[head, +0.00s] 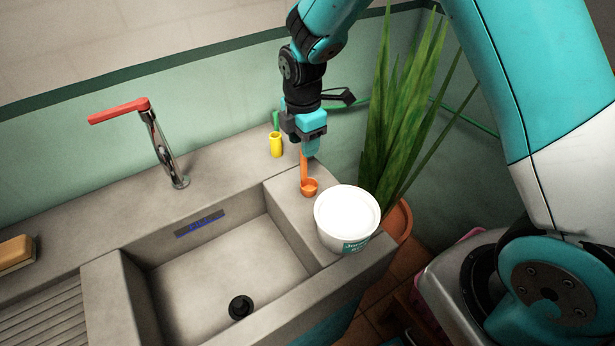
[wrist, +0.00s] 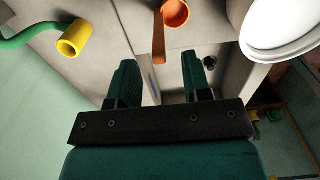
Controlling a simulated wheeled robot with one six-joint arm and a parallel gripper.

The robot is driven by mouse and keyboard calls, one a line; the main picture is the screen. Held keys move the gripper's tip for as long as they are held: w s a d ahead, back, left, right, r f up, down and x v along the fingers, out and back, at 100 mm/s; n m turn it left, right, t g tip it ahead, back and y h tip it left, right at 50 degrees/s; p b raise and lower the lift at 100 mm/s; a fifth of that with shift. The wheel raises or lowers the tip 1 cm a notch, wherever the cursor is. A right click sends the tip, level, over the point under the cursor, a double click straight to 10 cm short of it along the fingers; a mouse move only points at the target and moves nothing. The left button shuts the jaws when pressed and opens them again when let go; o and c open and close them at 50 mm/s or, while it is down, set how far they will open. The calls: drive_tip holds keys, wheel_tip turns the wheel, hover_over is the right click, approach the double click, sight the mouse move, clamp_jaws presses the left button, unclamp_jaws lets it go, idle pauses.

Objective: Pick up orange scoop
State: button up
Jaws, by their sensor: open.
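The orange scoop (head: 308,185) rests on the sink's right ledge, its handle rising toward my gripper in the head view. In the wrist view the scoop (wrist: 175,13) is at the top, bowl uppermost, with its handle reaching down to between the lines of the two fingers. My gripper (head: 308,148) is above the scoop in the head view, pointing down.
A white tub (head: 345,215) stands close to the scoop on the right. A yellow cylinder (head: 276,145) with a green part stands behind left. The sink basin (head: 215,270) is open to the left, with a red-handled tap (head: 165,150) behind. A plant (head: 405,110) stands right.

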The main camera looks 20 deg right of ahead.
drive_tip(key=shift+a+f+p, duration=0.15)
drive_tip(key=shift+f+p, duration=0.75)
drive_tip(key=shift+f, duration=1.7)
drive_tip(key=shift+c, duration=0.3)
clamp_jaws()
